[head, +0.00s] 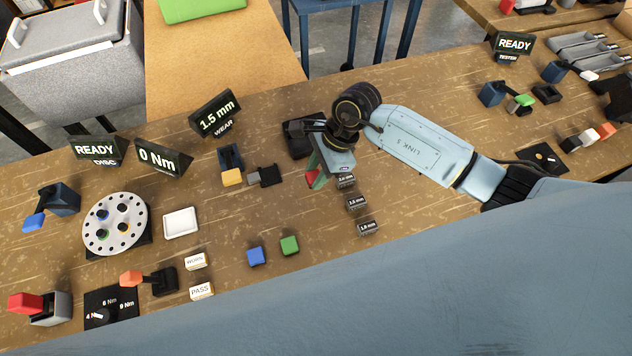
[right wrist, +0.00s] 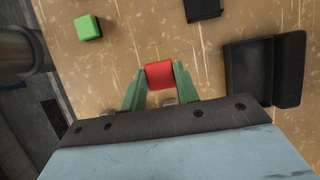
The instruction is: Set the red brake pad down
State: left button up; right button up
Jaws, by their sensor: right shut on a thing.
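The red brake pad (head: 311,177) is a small red block. It sits between the green fingers of my right gripper (head: 318,180) in the head view. In the right wrist view the red brake pad (right wrist: 159,75) is pinched between the two fingertips, over the wooden bench top. I cannot tell whether it touches the bench. The gripper points down just in front of a black holder (head: 297,140), which also shows to the right in the right wrist view (right wrist: 286,70). My left gripper is not in view.
A green block (head: 290,245) and a blue block (head: 256,256) lie on the bench nearer me. Several labelled black blocks (head: 357,202) stand just right of the gripper. A wear display (head: 215,114) and a white tray (head: 181,222) are left. Bare bench lies right of the labelled blocks.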

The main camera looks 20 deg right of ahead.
aim_at(317, 192)
jog(key=shift+f, duration=2.65)
jog(key=shift+f, duration=0.1)
jog(key=shift+f, duration=0.1)
jog(key=o, duration=1)
jog(key=shift+c, duration=0.2)
jog(key=v, duration=1.2)
